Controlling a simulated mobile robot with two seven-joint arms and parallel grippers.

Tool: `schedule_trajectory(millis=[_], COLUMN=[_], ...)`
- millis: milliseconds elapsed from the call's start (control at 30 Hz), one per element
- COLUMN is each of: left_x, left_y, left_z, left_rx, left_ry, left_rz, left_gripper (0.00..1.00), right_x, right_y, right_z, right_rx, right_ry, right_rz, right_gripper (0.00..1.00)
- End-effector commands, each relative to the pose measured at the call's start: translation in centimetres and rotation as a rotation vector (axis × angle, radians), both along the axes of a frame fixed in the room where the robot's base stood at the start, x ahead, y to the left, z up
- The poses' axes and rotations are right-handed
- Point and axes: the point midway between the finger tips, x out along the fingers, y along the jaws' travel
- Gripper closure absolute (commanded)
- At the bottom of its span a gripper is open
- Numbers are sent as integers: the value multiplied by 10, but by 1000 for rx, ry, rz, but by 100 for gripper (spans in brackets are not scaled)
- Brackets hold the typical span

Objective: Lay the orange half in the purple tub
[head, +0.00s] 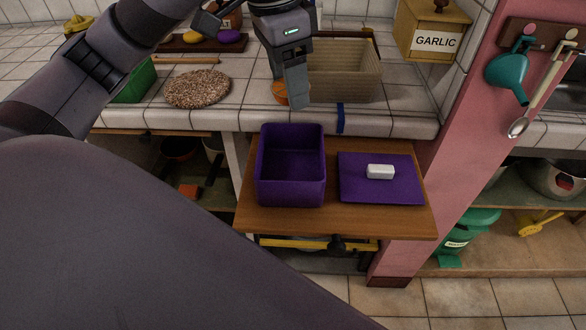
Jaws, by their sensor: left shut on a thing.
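The purple tub (291,198) stands open on a pulled-out wooden board below the counter edge, and its inside looks empty. The orange half (279,92) is at the left gripper's fingertips, just above or on the tiled counter, beside the beige basket; I cannot tell whether it touches the counter. My left gripper (290,95) points down and is shut on the orange half, which its fingers partly hide. It is behind the tub, near the counter's front edge. My right gripper is not in view.
A purple lid (360,190) with a white handle lies right of the tub on the wooden board (330,223). A beige basket (345,85) stands right of the gripper. A round speckled mat (197,89) lies to the left. A pink post (460,110) rises at the right.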

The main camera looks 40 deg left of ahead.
Motion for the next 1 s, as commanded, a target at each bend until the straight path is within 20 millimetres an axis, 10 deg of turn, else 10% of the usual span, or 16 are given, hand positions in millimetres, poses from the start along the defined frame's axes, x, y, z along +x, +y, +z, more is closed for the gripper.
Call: schedule_trajectory(millis=[400,1000], left_x=[-1,-1], left_y=[0,0], left_z=[-112,-173], left_rx=[1,1], left_ry=[3,0], left_rz=[0,0], left_gripper=[69,69], right_x=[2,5], right_y=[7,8], right_z=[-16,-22], right_rx=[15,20], right_ry=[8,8], right_rz=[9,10], right_gripper=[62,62])
